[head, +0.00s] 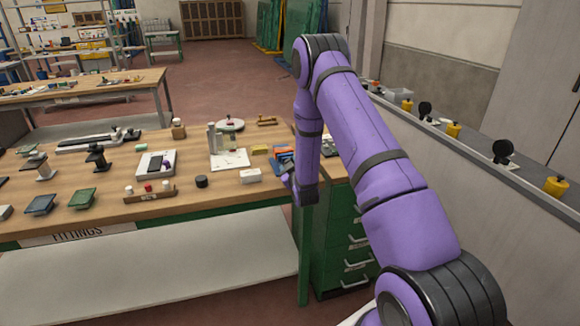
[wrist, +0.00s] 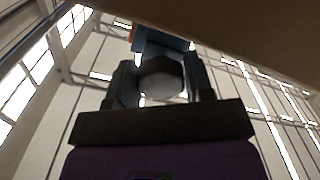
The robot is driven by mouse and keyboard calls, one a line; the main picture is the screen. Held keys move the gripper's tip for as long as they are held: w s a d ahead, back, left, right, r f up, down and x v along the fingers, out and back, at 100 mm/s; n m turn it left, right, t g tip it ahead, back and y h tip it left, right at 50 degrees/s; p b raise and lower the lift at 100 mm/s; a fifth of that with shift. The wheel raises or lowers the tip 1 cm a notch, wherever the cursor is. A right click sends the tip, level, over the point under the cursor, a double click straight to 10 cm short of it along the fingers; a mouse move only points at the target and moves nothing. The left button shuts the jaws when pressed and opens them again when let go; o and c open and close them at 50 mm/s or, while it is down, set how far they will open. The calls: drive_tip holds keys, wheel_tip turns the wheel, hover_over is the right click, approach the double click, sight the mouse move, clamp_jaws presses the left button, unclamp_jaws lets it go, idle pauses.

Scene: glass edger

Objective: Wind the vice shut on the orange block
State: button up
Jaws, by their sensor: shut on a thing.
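The blue vice (head: 286,157) sits at the right front corner of the wooden bench, partly hidden by my arm. A small orange patch (head: 280,148), likely the orange block, shows at it. In the wrist view the vice's blue body (wrist: 162,42) is at the top, with an orange bit (wrist: 133,36) at its left. My gripper (head: 291,186) is at the bench's front edge, just below the vice. In the wrist view its two fingers are on either side of a dark rounded vice handle (wrist: 162,80), shut on it. The jaw gap is not visible.
The wooden bench (head: 225,187) carries a yellow block (head: 260,150), a white box (head: 250,175) and several fittings left of the vice. Green drawers (head: 345,235) stand below my arm. A grey ledge with yellow items (head: 453,130) runs along the right. The bench edge overhangs close by in the wrist view (wrist: 250,25).

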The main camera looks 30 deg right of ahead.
drive_tip(key=m, duration=0.4)
drive_tip(key=shift+m, duration=0.3)
drive_tip(key=m, duration=0.3)
drive_tip(key=shift+m, duration=0.4)
drive_tip(key=m, duration=0.4)
drive_tip(key=shift+a, duration=0.1)
drive_tip(key=m, duration=0.7)
drive_tip(key=shift+m, duration=0.4)
drive_tip(key=m, duration=0.4)
drive_tip(key=shift+m, duration=0.3)
drive_tip(key=m, duration=0.4)
drive_tip(key=shift+m, duration=2.1)
drive_tip(key=shift+r, duration=0.1)
